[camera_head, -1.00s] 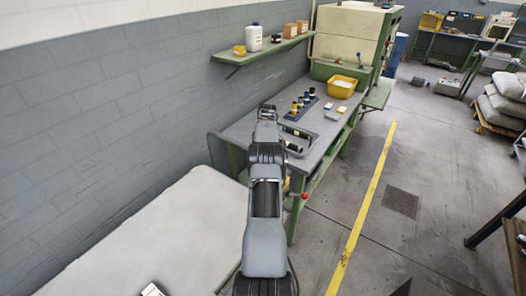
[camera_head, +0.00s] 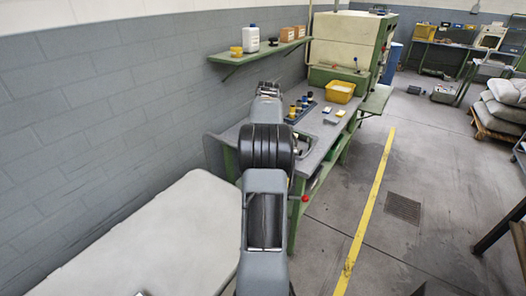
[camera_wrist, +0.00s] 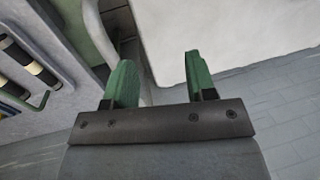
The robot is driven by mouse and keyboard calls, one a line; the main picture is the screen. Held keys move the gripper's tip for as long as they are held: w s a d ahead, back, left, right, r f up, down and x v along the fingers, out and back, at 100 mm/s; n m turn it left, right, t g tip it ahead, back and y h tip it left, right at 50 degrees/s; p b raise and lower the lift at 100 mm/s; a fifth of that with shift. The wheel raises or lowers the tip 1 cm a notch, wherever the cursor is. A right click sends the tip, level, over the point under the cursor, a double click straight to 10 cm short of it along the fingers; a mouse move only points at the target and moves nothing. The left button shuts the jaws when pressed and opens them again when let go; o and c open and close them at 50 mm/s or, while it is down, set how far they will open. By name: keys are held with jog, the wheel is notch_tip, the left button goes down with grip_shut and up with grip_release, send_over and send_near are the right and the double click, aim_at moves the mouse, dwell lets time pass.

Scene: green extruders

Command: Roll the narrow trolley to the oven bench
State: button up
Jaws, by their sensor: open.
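I cannot make out a narrow trolley for certain in either view. A large cream and green cabinet, which looks like the oven (camera_head: 345,42), stands at the back against the wall. A grey-topped bench with green legs (camera_head: 226,138) stands in front of it, with a red knob (camera_head: 305,198) at its near end. My gripper (camera_wrist: 160,76) has two green fingers, apart with nothing between them. In the head view my arm reaches toward the bench and hides part of its top and near end; the fingers cannot be made out there.
A pale flat top (camera_head: 150,235) fills the lower left. On the bench are a yellow bin (camera_head: 340,92) and several small bottles. A wall shelf (camera_head: 262,50) hangs above. Beyond a yellow floor line (camera_head: 368,210), the floor is open, with sacks on a pallet (camera_head: 503,105) farther right.

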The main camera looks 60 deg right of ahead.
jog(key=shift+s+a+r+b, duration=0.25)
jog(key=shift+s+a+r, duration=0.2)
jog(key=shift+s+a, duration=0.25)
jog(key=shift+s+a+r+b, duration=0.25)
jog(key=shift+s+a+r, duration=0.15)
jog(key=shift+s+a, duration=0.3)
jog(key=shift+w+a, duration=0.1)
jog(key=shift+w, duration=0.05)
